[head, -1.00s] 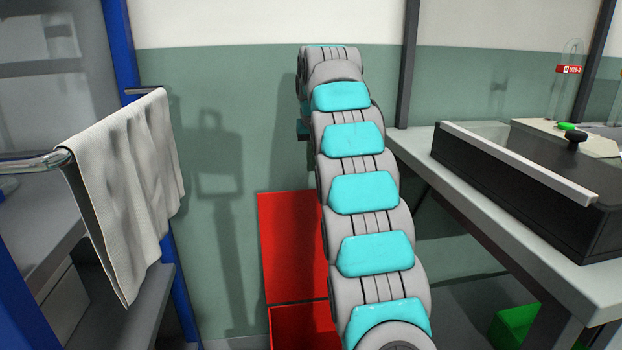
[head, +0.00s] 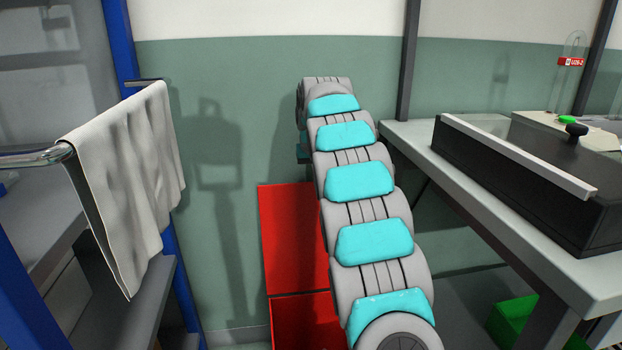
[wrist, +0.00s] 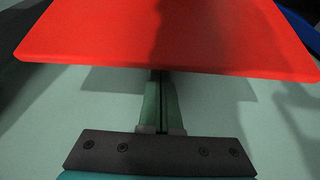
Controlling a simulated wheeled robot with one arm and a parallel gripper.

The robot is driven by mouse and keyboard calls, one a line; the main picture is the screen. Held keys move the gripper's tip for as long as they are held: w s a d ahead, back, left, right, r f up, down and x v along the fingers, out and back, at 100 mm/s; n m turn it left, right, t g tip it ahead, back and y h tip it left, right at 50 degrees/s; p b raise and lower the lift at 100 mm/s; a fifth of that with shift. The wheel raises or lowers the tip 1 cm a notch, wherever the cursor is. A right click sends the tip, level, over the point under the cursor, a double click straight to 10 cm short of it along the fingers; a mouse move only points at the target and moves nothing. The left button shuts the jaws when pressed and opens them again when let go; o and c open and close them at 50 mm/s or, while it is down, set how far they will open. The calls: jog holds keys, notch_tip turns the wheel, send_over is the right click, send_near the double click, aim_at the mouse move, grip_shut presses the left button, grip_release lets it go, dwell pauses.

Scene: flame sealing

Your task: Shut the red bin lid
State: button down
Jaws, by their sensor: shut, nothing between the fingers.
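The red bin's lid (head: 292,238) stands open and roughly upright near the green wall in the head view. Below it is the red bin (head: 302,325), partly hidden by my arm and cut off by the frame's bottom edge. In the wrist view the lid (wrist: 165,38) is a broad red panel across the top. My gripper (wrist: 161,90) is shut and empty, its fingers pointing up the picture to the lid's near edge. The lid's edge covers the fingertips, so I cannot tell whether they touch it. In the head view my gripper is hidden by my arm.
A grey workbench (head: 470,185) with a black sealing machine (head: 520,180) stands right of my arm. A blue-framed rack with a towel (head: 125,185) on its rail is at left. A green crate (head: 512,318) sits below the bench. The wall is close behind the lid.

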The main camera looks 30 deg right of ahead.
jog(key=shift+s, duration=0.1)
jog(key=shift+s+a+r+t+b, duration=0.15)
jog(key=shift+s+r+b, duration=0.05)
jog(key=shift+s+b, duration=0.25)
jog(key=shift+s+a+r+t+b, duration=0.15)
jog(key=shift+s+b, duration=0.25)
jog(key=shift+b, duration=0.05)
